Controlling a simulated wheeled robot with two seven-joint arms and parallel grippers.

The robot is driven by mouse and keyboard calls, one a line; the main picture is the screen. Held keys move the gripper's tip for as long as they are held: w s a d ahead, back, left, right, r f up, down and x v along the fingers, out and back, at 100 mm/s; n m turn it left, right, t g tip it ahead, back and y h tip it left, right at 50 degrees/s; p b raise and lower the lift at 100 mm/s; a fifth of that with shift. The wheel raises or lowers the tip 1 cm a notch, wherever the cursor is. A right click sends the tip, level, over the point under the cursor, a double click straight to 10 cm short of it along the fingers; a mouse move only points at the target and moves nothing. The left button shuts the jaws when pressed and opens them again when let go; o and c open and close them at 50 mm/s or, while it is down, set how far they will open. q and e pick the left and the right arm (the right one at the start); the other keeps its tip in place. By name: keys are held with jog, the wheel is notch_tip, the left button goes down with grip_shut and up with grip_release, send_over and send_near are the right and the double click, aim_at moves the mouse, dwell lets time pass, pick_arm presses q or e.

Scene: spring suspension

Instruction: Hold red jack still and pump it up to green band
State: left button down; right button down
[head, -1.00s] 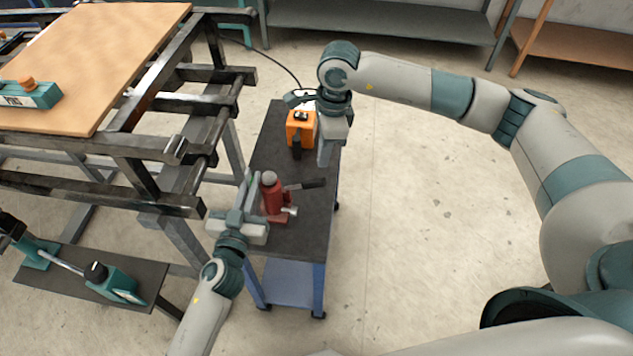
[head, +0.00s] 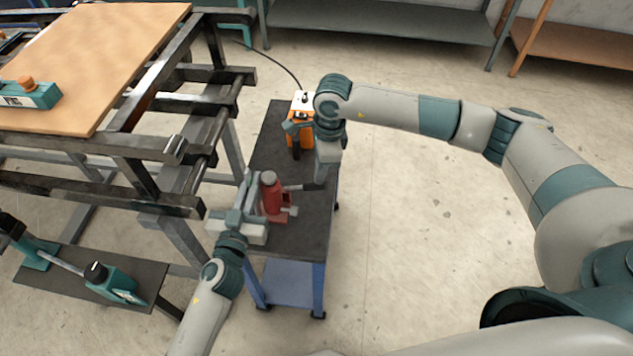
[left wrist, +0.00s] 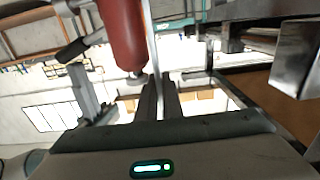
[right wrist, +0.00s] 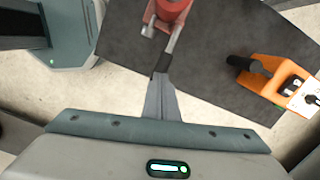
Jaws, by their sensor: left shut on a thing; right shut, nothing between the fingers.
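The red jack (head: 271,195) stands upright on the dark top of the small cart. Its red body also shows in the left wrist view (left wrist: 122,35). The green band is not clearly visible.
A dark metal frame with a wooden board (head: 100,50) stands close on the left. Open floor (head: 420,220) lies to the right.

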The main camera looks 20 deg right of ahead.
jog(key=shift+s+f, duration=0.1)
jog(key=shift+f, duration=0.05)
jog(key=shift+f, duration=2.1)
jog(key=shift+a, duration=0.1)
jog(key=d, duration=0.2)
jog(key=d+r, duration=0.1)
jog(key=shift+s+d, duration=0.15)
jog(key=shift+s, duration=0.1)
notch_tip(320, 180, up, 12)
jog(key=d, duration=0.1)
dwell(0.5)
